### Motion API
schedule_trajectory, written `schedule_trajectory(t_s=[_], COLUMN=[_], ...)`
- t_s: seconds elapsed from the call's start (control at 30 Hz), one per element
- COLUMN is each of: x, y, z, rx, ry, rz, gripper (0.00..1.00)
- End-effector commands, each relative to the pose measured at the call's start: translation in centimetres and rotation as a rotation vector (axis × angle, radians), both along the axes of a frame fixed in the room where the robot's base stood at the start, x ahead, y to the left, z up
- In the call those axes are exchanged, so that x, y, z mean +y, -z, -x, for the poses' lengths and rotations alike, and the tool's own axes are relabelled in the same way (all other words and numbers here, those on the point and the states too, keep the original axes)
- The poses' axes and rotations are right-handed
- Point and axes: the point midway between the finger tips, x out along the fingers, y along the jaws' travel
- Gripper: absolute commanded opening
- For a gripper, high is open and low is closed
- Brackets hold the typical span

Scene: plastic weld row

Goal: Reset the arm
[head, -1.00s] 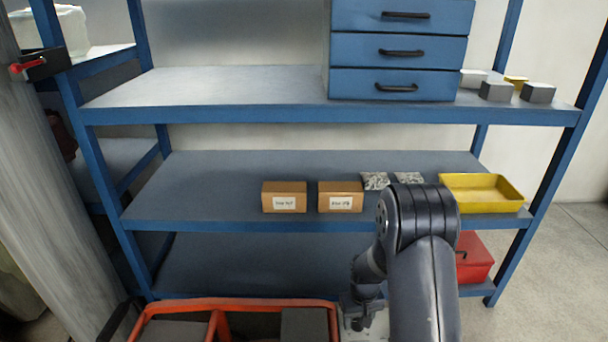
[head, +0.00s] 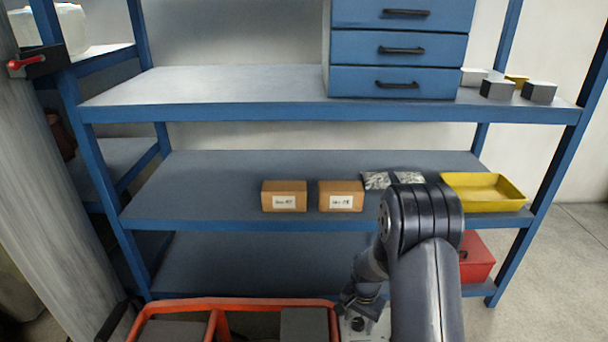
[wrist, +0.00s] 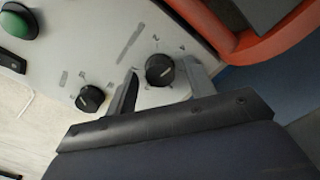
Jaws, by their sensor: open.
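My gripper (wrist: 160,85) is open in the wrist view, its two fingers apart over a pale control panel (wrist: 95,50). A black knob (wrist: 159,70) with a pointer mark shows between the fingers; I cannot tell whether they touch it. A second black knob (wrist: 90,98) is to its left, and a green button (wrist: 18,27) is at the upper left. In the head view my arm reaches down at lower right, and a bit of the panel (head: 372,327) shows below it. The gripper's fingertips are hard to make out there.
An orange-red divided bin (head: 217,318) stands just left of the panel. A blue shelf rack (head: 330,113) is behind, with two cardboard boxes (head: 284,196), (head: 341,196), a yellow tray (head: 508,205) and a blue drawer unit (head: 398,65). A red box (head: 478,258) sits low at right.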

Motion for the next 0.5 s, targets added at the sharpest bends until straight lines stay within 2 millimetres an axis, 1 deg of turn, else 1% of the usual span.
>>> schedule_trajectory(t_s=[0.3, 0.5], x=[-0.02, -0.01], y=[0.11, 0.08], z=[0.01, 0.02], rx=[0.000, 0.000], ry=[0.255, 0.378], rz=[0.000, 0.000], gripper=[0.51, 0.51])
